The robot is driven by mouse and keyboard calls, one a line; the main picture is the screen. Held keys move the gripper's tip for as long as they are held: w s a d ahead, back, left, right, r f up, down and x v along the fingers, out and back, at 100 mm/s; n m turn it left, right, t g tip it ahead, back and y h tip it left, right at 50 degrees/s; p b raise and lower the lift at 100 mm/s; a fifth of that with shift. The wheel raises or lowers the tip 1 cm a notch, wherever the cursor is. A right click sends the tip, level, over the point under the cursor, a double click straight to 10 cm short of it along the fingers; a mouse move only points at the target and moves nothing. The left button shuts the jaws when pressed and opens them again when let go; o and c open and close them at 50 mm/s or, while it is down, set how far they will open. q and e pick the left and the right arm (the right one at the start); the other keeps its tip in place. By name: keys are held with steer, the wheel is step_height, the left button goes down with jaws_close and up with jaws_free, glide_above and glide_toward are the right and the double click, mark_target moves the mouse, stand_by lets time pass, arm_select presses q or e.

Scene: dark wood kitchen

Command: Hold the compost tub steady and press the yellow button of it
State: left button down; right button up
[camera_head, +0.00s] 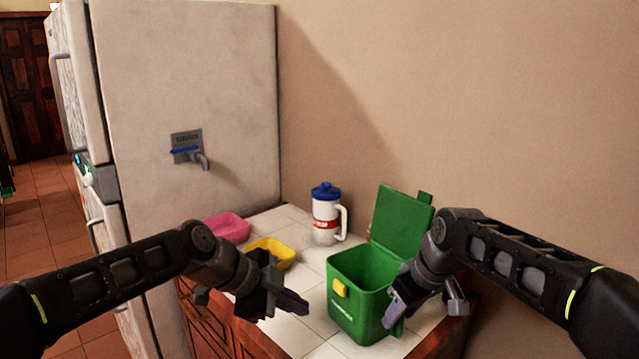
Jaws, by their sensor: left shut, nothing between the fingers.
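The green compost tub (357,318) stands upright on the tiled counter with its lid (402,222) raised at the back. The yellow button (340,288) is on the upper front wall of the tub. My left gripper (291,302) is shut and empty, to the left of the tub and apart from it. My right gripper (424,306) is at the tub's right side with its fingers spread. One finger overlaps the tub's right wall in the picture; I cannot tell whether it touches. My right gripper hides part of that wall.
A white jug (326,217) with a blue lid stands behind the tub. The fridge (190,100) is at the left, the wall (450,100) behind.

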steer(key=v, duration=1.2)
steer(key=shift+d, duration=0.1)
